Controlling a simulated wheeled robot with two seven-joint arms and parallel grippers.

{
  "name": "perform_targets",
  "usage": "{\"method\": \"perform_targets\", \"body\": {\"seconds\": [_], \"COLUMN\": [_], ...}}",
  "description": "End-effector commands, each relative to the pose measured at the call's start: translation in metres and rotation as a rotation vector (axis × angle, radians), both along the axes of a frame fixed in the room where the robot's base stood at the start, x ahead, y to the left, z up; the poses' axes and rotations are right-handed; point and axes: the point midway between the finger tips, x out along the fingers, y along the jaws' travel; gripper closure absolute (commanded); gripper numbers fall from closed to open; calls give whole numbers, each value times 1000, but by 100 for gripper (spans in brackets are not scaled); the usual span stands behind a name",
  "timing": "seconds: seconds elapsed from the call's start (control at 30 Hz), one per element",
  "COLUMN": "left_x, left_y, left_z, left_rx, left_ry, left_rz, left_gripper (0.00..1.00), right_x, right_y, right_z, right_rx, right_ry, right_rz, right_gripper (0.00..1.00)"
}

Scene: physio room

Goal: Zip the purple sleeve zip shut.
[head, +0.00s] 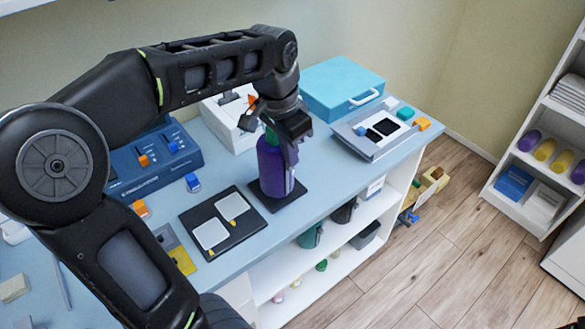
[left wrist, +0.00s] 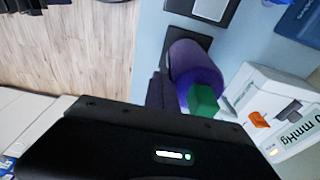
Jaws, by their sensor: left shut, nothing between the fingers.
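The purple sleeve (head: 269,168) is a cylinder standing upright on a dark square base (head: 293,199) near the table's front edge. It also shows in the left wrist view (left wrist: 195,62). A green block (left wrist: 202,101) is at its upper end, partly hidden in the head view. My left gripper (head: 291,160) points down at the right side of the sleeve, close against it. Its fingers are shut with nothing between them. I cannot tell whether they touch the sleeve. The zip itself is hidden or too small to make out. My right gripper is not in view.
A black board with two white pads (head: 211,235) lies left of the sleeve. Behind are a white monitor (head: 229,122) and a teal case (head: 341,88). A grey tray device (head: 372,130) is at right. A blue device (head: 155,157) is at left.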

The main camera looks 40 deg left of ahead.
Motion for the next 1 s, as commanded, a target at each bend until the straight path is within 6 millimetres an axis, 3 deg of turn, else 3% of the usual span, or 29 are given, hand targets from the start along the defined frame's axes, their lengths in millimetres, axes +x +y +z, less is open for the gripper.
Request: {"method": "perform_targets", "body": {"seconds": [0.6,1.0], "left_x": [0,-4], "left_y": [0,-13], "left_z": [-27,-18], "left_rx": [0,-1], "left_ry": [0,0], "left_rz": [0,-2], "left_gripper": [100,100], "right_x": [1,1], "right_y": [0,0], "right_z": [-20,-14], "right_rx": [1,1], "right_ry": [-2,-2], "right_rz": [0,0], "right_gripper": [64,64]}}
